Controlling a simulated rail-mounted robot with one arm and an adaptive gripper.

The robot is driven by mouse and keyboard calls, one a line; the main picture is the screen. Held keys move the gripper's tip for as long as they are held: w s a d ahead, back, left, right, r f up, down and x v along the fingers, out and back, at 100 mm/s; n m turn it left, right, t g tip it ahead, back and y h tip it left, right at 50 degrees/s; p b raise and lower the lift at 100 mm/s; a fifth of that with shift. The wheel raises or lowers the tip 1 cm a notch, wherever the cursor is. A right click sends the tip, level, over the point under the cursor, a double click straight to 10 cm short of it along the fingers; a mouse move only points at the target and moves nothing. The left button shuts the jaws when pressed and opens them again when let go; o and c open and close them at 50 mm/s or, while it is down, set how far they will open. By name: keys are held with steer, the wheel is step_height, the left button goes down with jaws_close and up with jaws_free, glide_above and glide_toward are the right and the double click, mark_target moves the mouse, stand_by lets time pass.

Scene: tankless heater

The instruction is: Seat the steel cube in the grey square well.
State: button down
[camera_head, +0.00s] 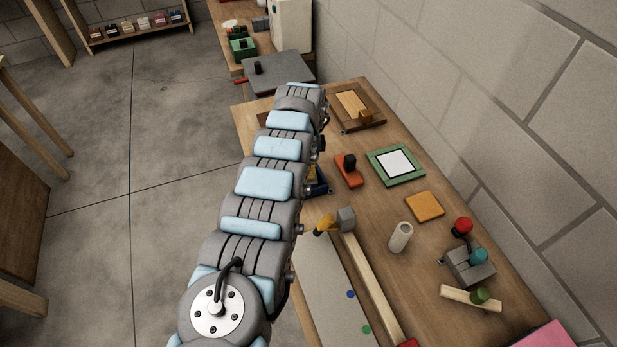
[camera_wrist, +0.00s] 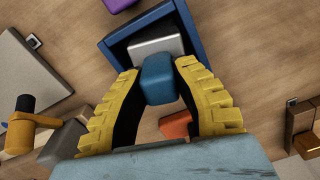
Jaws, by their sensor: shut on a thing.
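My gripper (camera_wrist: 160,72) has yellow ridged fingers, closed on a blue grip block (camera_wrist: 160,80) in the wrist view. A bright silver piece (camera_wrist: 157,47), which looks like the steel cube, shows just beyond the blue block and seems joined to it. It overlaps a blue square frame (camera_wrist: 110,45) with a dark inside; I cannot tell whether it is in or above it. In the head view my arm hides the gripper and cube, and only a blue and yellow bit (camera_head: 318,182) shows beside it. I cannot pick out the grey square well with certainty.
A grey block (camera_head: 346,218) with a yellow part stands near a pale board (camera_head: 325,285). An orange-red block (camera_head: 348,172) with a black knob, a green-framed square (camera_head: 396,163), a yellow-orange tile (camera_head: 425,206) and a pale cylinder (camera_head: 400,236) stand right of my arm.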

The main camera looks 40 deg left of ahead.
steer(key=shift+r+p, duration=1.05)
steer(key=shift+r+p, duration=2.3)
steer(key=shift+r, duration=0.15)
